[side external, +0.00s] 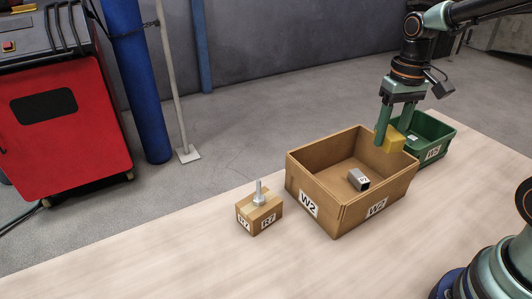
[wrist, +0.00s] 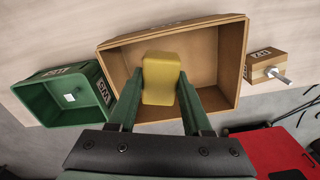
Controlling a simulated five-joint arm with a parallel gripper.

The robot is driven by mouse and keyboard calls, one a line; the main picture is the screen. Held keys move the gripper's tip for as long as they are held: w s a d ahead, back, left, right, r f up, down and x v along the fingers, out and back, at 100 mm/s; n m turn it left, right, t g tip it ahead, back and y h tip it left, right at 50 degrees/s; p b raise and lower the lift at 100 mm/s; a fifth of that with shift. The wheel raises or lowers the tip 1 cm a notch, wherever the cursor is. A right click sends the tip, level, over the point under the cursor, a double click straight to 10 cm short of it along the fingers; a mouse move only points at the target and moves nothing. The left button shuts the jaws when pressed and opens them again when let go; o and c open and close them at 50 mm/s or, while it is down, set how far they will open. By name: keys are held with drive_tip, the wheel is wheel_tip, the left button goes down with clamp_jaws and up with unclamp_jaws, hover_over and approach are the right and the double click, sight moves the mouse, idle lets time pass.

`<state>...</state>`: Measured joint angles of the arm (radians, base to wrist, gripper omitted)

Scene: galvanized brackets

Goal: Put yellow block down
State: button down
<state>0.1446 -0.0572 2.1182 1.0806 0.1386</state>
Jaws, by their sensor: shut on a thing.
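The yellow block (side external: 394,143) is between the fingers of my gripper (side external: 393,133), which is shut on it. In the side view it is held in the air by the right rear part of the open cardboard box W2 (side external: 312,187). In the wrist view the yellow block (wrist: 161,72) sits between the two green fingertips of my gripper (wrist: 158,92), with the cardboard box (wrist: 232,62) behind it.
A green bin (side external: 440,147) stands right of the cardboard box, with a small pale item (wrist: 69,97) inside. A small carton (side external: 245,218) with a metal bolt-like part (side external: 259,195) on top stands to its left. The pale table (side external: 150,262) is clear in front.

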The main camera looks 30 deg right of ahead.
drive_tip(key=s+d+m, duration=0.4)
drive_tip(key=d+m, duration=0.3)
drive_tip(key=d, duration=0.2)
drive_tip(key=r+m, duration=0.2)
drive_tip(key=m, duration=0.4)
hover_over(435, 203)
drive_tip(key=shift+f, duration=0.2)
wheel_tip(435, 203, down, 20)
drive_tip(key=shift+r, duration=0.2)
drive_tip(key=shift+f, duration=0.2)
drive_tip(key=shift+c, duration=1.7)
unclamp_jaws()
